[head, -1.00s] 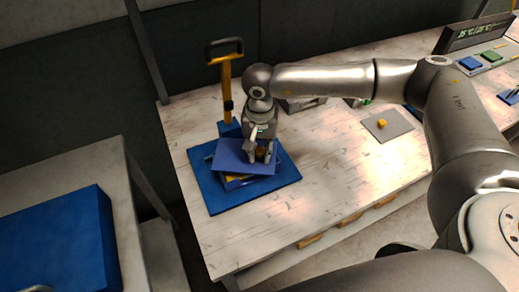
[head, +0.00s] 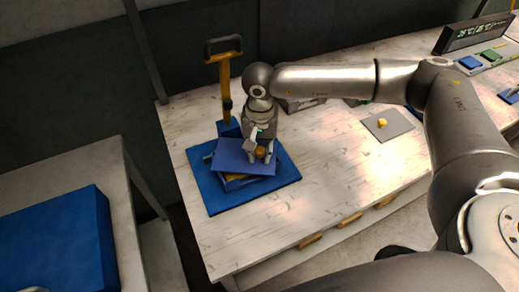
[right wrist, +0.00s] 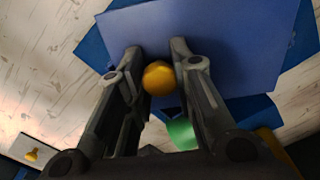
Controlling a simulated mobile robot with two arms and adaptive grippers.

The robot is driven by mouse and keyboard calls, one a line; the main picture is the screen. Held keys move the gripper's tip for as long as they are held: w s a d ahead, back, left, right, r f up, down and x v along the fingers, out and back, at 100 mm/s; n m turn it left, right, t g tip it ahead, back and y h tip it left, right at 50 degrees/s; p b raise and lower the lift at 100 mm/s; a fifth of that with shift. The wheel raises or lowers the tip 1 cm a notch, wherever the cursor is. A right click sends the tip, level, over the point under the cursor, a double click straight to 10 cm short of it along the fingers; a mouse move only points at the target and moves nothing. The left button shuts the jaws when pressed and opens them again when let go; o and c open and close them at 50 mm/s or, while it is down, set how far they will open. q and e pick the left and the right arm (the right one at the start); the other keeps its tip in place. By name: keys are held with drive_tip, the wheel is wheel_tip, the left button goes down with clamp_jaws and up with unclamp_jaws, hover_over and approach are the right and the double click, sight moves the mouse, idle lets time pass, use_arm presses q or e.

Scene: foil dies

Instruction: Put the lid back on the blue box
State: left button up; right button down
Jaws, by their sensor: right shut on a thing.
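The lid (head: 236,154) is a flat blue plate with a round yellow-orange knob (head: 260,152). My right gripper (head: 262,154) is shut on the knob, which also shows between the fingers in the right wrist view (right wrist: 159,78). The lid (right wrist: 225,45) fills the upper part of that view. The blue box (head: 232,185) is under the lid on a blue mat (head: 212,200). The lid is turned relative to the box and hides most of it. Some yellow shows at the box below the lid's front edge. I cannot tell whether lid and box touch. My left gripper is not in view.
A yellow post with a black handle (head: 226,88) stands behind the box. A grey plate (head: 398,122) with a yellow knob lies to the right. A display (head: 474,32) and coloured blocks are at the far right. The table's front right is clear.

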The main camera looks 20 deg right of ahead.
idle(0.3)
drive_tip(key=c, duration=1.2)
unclamp_jaws()
drive_tip(key=shift+o, duration=0.6)
drive_tip(key=o, duration=0.4)
drive_tip(key=shift+r+p, duration=1.45)
drive_tip(key=shift+r, duration=2.05)
drive_tip(key=shift+c, duration=0.5)
